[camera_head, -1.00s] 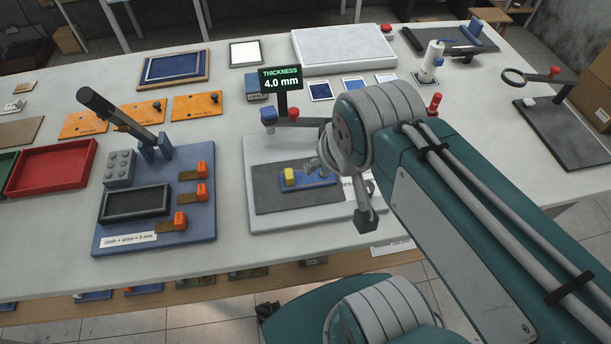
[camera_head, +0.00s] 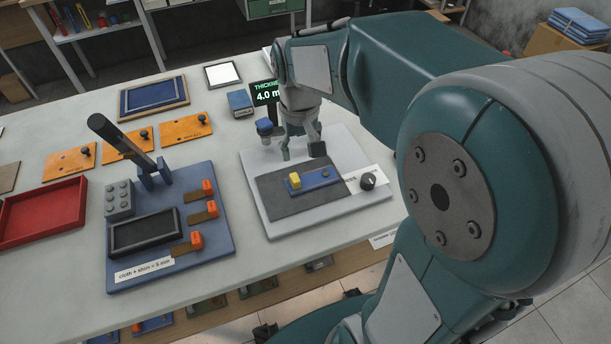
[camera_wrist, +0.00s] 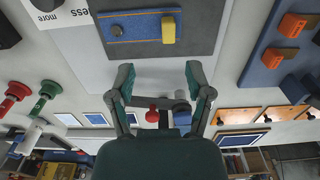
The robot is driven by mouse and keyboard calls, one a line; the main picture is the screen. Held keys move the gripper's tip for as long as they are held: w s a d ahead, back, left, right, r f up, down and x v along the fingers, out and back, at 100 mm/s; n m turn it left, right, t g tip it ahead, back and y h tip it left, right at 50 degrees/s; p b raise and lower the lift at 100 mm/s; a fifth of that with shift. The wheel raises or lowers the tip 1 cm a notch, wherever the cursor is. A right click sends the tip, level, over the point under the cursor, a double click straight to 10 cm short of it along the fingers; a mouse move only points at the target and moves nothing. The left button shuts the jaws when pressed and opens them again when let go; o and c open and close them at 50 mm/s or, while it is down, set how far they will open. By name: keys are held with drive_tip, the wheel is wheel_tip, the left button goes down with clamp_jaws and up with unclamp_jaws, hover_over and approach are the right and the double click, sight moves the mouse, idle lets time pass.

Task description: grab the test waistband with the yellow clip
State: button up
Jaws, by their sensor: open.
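The test waistband (camera_head: 318,181) is a short blue strip lying flat on the dark grey pad (camera_head: 285,202) of the thickness gauge. Its yellow clip (camera_head: 295,181) stands up near its left end. In the wrist view the waistband (camera_wrist: 138,27) is at the top, with the yellow clip (camera_wrist: 168,28) at its right end and a dark round button near its left end. My gripper (camera_head: 301,152) is open and empty, behind the waistband and apart from it. In the wrist view the spread fingers of my gripper (camera_wrist: 160,74) have nothing between them.
The gauge's pale base (camera_head: 290,228) carries a black knob (camera_head: 368,181) at right and a display (camera_head: 266,92) behind. A blue fixture (camera_head: 190,259) with orange clamps and a black lever stands left. A red tray (camera_head: 42,212) lies farther left.

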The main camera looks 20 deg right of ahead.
hover_over(295, 177)
drive_tip(key=f, duration=0.4)
drive_tip(key=shift+s+d, duration=0.2)
drive_tip(key=shift+d, duration=0.1)
drive_tip(key=shift+a+f, duration=0.2)
drive_tip(key=shift+f, duration=0.45)
drive_tip(key=f, duration=0.4)
drive_tip(key=shift+w+a+f, duration=0.15)
drive_tip(key=shift+w+f, duration=0.05)
drive_tip(key=shift+w, duration=0.05)
clamp_jaws()
